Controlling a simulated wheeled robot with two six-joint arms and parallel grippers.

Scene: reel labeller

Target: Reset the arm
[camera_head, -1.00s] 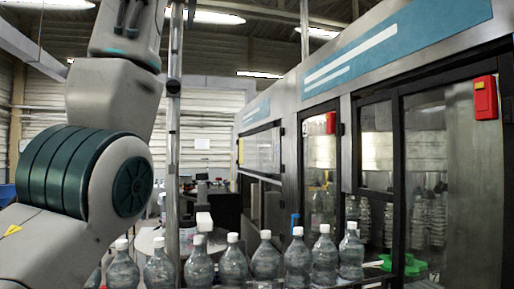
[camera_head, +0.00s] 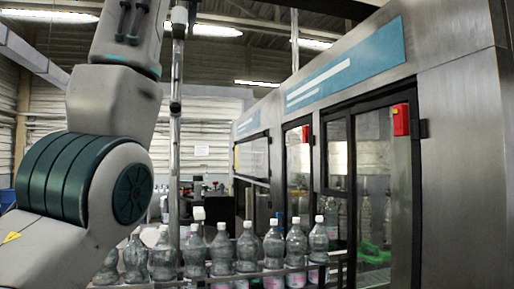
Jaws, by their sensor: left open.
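My left arm (camera_head: 110,105) comes in from the left, bends at a ribbed teal joint (camera_head: 75,180) and rises out of the top of the picture. The rest of this gripper is hard to make out. My right gripper and right arm are not in view.
A row of several clear bottles with white caps (camera_head: 246,250) stands behind a rail in front. A thin metal post (camera_head: 175,130) rises behind my arm. A steel machine (camera_head: 455,130) with glass doors and a red box (camera_head: 401,120) fills the right.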

